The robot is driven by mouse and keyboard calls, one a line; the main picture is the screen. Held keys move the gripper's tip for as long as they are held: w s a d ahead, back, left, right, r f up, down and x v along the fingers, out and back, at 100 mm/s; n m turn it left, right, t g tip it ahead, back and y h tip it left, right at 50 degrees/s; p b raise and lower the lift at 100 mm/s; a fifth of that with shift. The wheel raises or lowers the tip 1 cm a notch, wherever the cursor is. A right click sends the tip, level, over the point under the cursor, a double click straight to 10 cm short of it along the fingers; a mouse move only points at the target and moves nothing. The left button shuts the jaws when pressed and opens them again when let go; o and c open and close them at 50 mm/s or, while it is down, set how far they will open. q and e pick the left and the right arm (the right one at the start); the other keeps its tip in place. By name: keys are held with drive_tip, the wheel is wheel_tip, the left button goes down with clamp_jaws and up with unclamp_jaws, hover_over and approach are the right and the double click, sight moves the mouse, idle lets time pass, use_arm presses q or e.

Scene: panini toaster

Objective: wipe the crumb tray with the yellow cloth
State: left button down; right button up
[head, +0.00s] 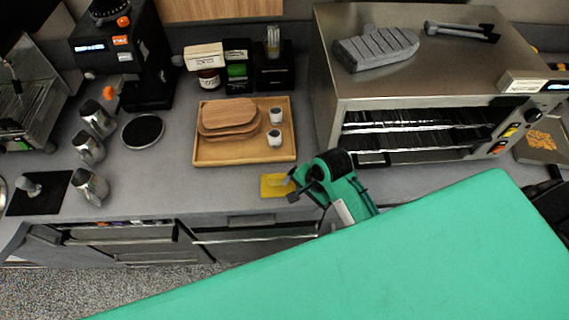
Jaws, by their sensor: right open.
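The yellow cloth (273,188) lies on the grey counter near its front edge, below the wooden tray. My right gripper (291,187) is open, with its dark fingers at the right end of the cloth and partly over it. I cannot tell whether they touch it. A flat tray with orange crumbs, which looks like the crumb tray (523,153), lies right of the toaster at the picture's right edge and is partly cut off. My left gripper is not in view.
The steel panini toaster (400,90) stands behind and right of the gripper, with a grey brush-like object (376,47) on top. A wooden tray (205,157) holds boards and two small cups. Steel jugs (89,147) and a coffee grinder (150,75) stand left. My green arm hides the lower right.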

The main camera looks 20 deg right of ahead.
sight(276, 176)
drive_tip(key=w+r+m, duration=0.1)
drive_tip(key=w+m, duration=0.1)
drive_tip(key=m, duration=0.1)
drive_tip(key=w+a+m+y, duration=0.1)
drive_tip(key=w+m, duration=0.2)
drive_tip(key=w+a+r+m+g, duration=0.1)
drive_tip(key=w+m, duration=0.1)
drive_tip(key=w, duration=0.1)
drive_tip(key=shift+w+a+r+m+y, duration=0.2)
drive_tip(key=shift+r+m+y, duration=0.1)
drive_tip(key=shift+r+m, duration=0.1)
drive_tip(key=p+x, duration=0.2)
drive_tip(key=x, duration=0.4)
drive_tip(key=shift+x, duration=0.75)
drive_tip(key=c, duration=1.1)
drive_tip(key=o, duration=0.7)
drive_tip(key=shift+r, duration=0.15)
drive_tip(key=shift+r, duration=0.6)
